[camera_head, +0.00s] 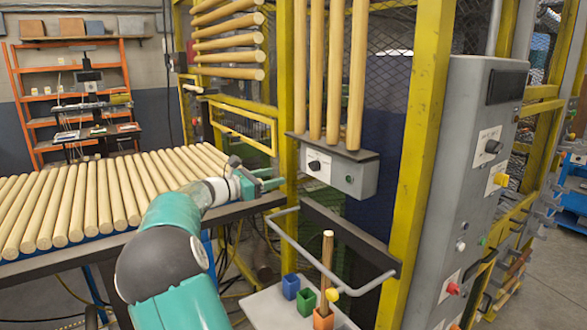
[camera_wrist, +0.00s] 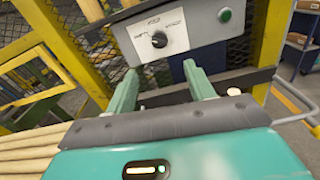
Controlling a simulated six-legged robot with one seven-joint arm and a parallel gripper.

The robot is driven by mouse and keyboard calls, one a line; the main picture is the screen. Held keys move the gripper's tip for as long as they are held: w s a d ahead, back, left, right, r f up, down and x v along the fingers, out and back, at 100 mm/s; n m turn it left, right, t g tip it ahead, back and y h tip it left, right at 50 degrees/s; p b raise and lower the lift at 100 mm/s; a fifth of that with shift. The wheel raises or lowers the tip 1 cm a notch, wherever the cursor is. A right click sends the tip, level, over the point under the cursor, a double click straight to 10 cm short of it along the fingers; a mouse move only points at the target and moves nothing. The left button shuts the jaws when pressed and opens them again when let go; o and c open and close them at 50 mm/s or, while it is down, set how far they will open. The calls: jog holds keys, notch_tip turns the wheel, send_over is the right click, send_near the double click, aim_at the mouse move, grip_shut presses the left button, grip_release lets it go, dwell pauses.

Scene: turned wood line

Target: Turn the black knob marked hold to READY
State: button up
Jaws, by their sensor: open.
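A black knob (camera_wrist: 159,39) sits on a white label on a grey control box (camera_wrist: 205,30) in the wrist view. Small words surround it, too blurred to read surely. A pale mark shows on the knob, but I cannot tell which word it points at. In the head view this knob (camera_head: 314,165) is on the front of the box (camera_head: 350,180) under upright wooden rods. My gripper (camera_wrist: 162,76) is open and empty, its two green fingers below the knob in the wrist view and apart from it. In the head view my gripper (camera_head: 272,181) is left of the box.
A green button (camera_wrist: 224,15) is right of the knob. A grey cabinet (camera_head: 465,200) with another black knob (camera_head: 493,146) stands at right. Yellow posts (camera_head: 291,90) flank the box. A rail (camera_head: 330,270) and tray with coloured cups are below; a table of rods is left.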

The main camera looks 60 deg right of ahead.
aim_at(314, 166)
jog(key=x, duration=1.4)
jog(key=shift+w+f, duration=0.1)
jog(key=shift+f, duration=0.1)
jog(key=c, duration=1)
